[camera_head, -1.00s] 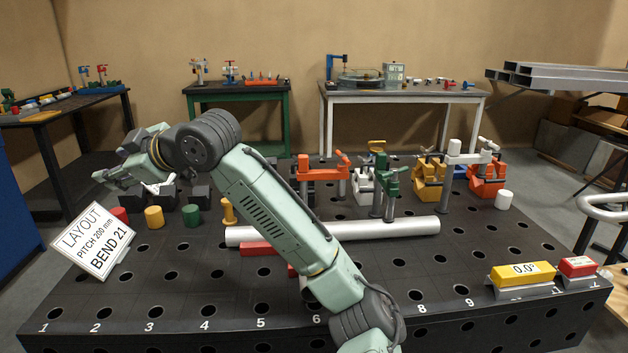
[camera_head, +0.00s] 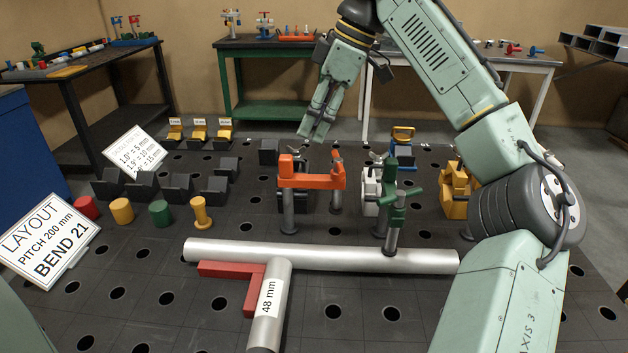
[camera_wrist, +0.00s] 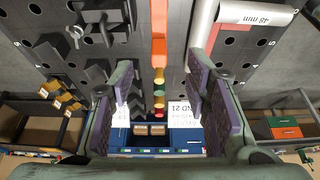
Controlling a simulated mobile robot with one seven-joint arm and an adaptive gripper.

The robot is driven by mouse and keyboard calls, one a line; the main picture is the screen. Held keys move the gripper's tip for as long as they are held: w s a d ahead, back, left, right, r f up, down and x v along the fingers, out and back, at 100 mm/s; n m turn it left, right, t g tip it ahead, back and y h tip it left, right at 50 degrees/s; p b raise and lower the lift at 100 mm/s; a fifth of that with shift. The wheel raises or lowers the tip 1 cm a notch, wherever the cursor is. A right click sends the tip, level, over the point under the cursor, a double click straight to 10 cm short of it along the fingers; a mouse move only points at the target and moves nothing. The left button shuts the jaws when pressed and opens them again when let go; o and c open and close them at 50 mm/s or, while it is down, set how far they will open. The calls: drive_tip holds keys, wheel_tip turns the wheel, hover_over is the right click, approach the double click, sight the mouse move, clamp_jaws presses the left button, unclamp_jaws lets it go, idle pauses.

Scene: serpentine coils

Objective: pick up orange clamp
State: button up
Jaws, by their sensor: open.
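The orange clamp (camera_head: 312,181) stands upright on the black perforated table, with an orange crossbar on grey posts. My gripper (camera_head: 316,128) is above and slightly behind the clamp's crossbar in the head view, pointing down, open and empty. In the wrist view, the clamp's orange bar (camera_wrist: 159,36) runs lengthwise at the top centre, in line with the gap between the two spread fingers of my gripper (camera_wrist: 161,82). The fingers appear apart from the clamp. The clamp's lower part is hidden in the wrist view.
A green clamp (camera_head: 394,205) and a yellow clamp (camera_head: 455,188) stand to the right. A long silver pipe (camera_head: 330,256) lies in front, meeting a 48 mm pipe (camera_head: 270,310). Dark blocks and coloured cylinders (camera_head: 121,211) are at left. My arm covers the right side.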

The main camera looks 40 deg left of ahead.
sight(292, 161)
drive_tip(key=x, duration=0.4)
drive_tip(key=shift+s+a+f, duration=0.15)
drive_tip(key=shift+s+f, duration=0.15)
drive_tip(key=shift+s, duration=0.05)
drive_tip(key=shift+a+p+x, duration=0.1)
drive_tip(key=shift+p+x, duration=0.4)
drive_tip(key=shift+x, duration=0.95)
drive_tip(key=shift+a+p+x, duration=0.15)
drive_tip(key=shift+p+x, duration=0.35)
drive_tip(key=shift+x, duration=0.95)
drive_tip(key=shift+w+r, duration=0.1)
drive_tip(key=shift+w, duration=0.1)
clamp_jaws()
